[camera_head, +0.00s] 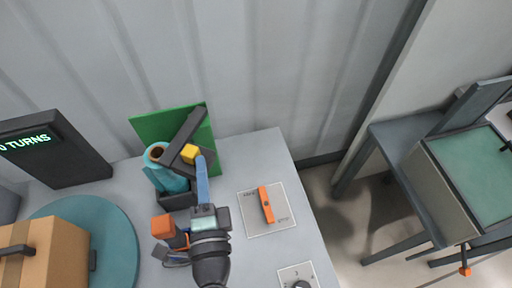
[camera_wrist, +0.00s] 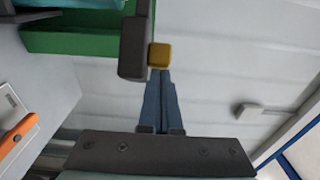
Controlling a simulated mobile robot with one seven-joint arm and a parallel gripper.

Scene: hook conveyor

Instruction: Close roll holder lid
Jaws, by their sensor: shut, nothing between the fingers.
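The roll holder stands on the grey counter, with a teal roll (camera_head: 172,180) with a brown core in a dark base (camera_head: 176,201) before a green panel (camera_head: 148,126). Its dark lid (camera_head: 187,128) is raised and tilted, with a yellow knob (camera_head: 190,153) on it. The wrist view shows the lid (camera_wrist: 133,48), the yellow knob (camera_wrist: 160,56) and the green panel (camera_wrist: 75,40). My gripper (camera_head: 201,158) is shut and empty, its blue fingertips (camera_wrist: 160,74) right at the knob. I cannot tell whether they touch it.
An orange-handled switch (camera_head: 265,204) and a dial plate (camera_head: 297,272) are on the counter to the right. A cardboard box (camera_head: 55,250) sits on a teal turntable (camera_head: 112,228) at left, near a dark display (camera_head: 60,150). A corrugated wall stands behind.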

